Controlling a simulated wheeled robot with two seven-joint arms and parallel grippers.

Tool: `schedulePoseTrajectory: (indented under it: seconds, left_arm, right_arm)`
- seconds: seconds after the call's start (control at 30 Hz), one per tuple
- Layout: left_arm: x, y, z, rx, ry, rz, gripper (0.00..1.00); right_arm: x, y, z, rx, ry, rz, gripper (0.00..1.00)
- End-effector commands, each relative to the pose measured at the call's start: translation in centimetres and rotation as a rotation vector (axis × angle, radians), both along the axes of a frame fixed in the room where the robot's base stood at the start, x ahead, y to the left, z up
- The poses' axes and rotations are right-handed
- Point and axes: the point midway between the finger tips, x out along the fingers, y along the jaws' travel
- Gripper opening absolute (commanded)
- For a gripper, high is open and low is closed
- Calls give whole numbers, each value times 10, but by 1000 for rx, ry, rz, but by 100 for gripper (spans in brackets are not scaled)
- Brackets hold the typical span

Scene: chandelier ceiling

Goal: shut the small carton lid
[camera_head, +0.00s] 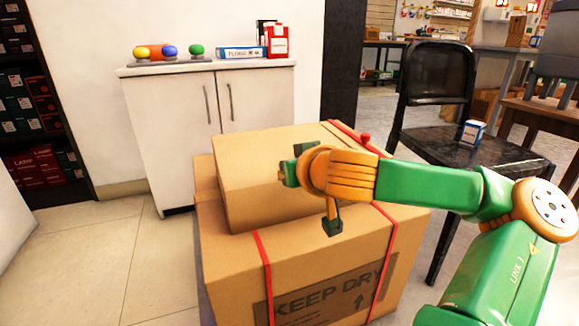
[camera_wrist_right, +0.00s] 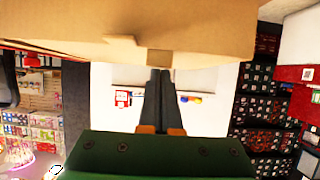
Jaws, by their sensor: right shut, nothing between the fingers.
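The small carton (camera_head: 255,170) is plain brown cardboard and sits on top of a larger carton (camera_head: 225,250) marked KEEP DRY. My right gripper reaches over the small carton from the right in the head view, and its wrist covers part of the carton. In the right wrist view its two dark fingers (camera_wrist_right: 159,72) are together with nothing between them. Their tips are close to a cardboard edge (camera_wrist_right: 210,45) with a small tab; I cannot tell whether they touch it. How far the lid stands open is not clear. My left gripper is not in view.
A white cabinet (camera_head: 165,120) stands behind the cartons, with coloured balls, a book and a red-and-white box on it. A black chair (camera_head: 435,90) with a small box on its seat stands at the right. Tiled floor is free at the left.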

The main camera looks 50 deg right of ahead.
Motion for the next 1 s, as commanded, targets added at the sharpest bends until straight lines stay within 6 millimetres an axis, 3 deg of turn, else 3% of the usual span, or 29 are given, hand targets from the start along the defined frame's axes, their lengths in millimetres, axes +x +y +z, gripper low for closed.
schedulePoseTrajectory:
  seconds: [0.03, 0.4, 0.8, 1.0]
  left_arm:
    - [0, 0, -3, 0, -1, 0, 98]
    - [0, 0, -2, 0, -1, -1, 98]
    - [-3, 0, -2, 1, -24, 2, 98]
    - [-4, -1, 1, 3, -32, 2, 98]
  right_arm:
    - [-1, 3, -16, 21, 39, 5, 0]
    - [-2, 4, -15, 20, 39, 6, 0]
    - [-57, 34, 27, -9, -5, -1, 0]
    - [-63, 37, 34, -11, -9, 0, 0]
